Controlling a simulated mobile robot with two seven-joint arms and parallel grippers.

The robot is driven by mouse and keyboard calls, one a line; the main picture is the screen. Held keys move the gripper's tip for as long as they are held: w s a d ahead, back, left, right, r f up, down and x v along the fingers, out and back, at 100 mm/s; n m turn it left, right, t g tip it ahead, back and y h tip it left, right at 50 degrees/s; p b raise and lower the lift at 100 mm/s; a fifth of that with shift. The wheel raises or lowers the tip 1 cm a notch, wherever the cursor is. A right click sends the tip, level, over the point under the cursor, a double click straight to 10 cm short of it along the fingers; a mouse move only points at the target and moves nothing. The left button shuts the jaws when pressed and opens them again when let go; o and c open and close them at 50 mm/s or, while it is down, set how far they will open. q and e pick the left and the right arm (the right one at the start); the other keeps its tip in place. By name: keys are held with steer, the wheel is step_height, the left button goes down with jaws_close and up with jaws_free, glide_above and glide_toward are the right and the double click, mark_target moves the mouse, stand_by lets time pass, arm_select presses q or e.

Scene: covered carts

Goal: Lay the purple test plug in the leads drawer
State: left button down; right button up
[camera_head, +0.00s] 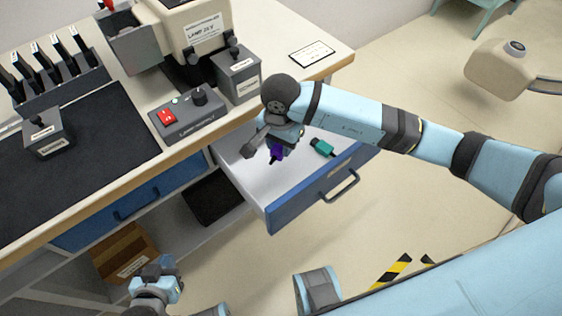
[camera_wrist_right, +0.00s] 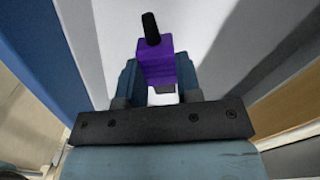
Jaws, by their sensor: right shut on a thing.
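The purple test plug (camera_head: 276,153) is at my right gripper (camera_head: 281,144), over the inside of the open drawer (camera_head: 262,186). In the right wrist view the purple plug (camera_wrist_right: 155,65) sits between the two fingers of my right gripper (camera_wrist_right: 158,85), which is shut on it. Its black tip points away from the gripper. Whether the plug touches the drawer floor I cannot tell. A teal plug (camera_head: 322,147) lies in the drawer to the right. My left gripper (camera_head: 155,277) is low at the bottom left, away from the drawer; its fingers are unclear.
The bench top holds a lamp supply box (camera_head: 187,116) with a red switch, a grey box (camera_head: 237,74) and a dark mat (camera_head: 75,150). A shut blue drawer (camera_head: 125,200) is at the left. A cardboard box (camera_head: 125,251) stands on the shelf below.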

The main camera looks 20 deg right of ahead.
mark_target(281, 172)
arm_select(q)
steer(key=shift+w+d, duration=0.1)
steer(key=shift+d, duration=0.15)
arm_select(e)
step_height(281, 172, down, 10)
steer(key=shift+r, duration=0.2)
arm_select(q)
steer(key=shift+b, duration=0.35)
arm_select(e)
steer(key=shift+f, duration=0.15)
steer(key=shift+f, duration=0.25)
steer(key=o, duration=0.9)
arm_select(q)
steer(key=shift+a, duration=0.1)
arm_select(e)
steer(key=shift+r, duration=0.1)
steer(key=shift+r, duration=0.2)
step_height(281, 172, up, 12)
steer(key=shift+r+p, duration=0.1)
steer(key=shift+p, duration=0.25)
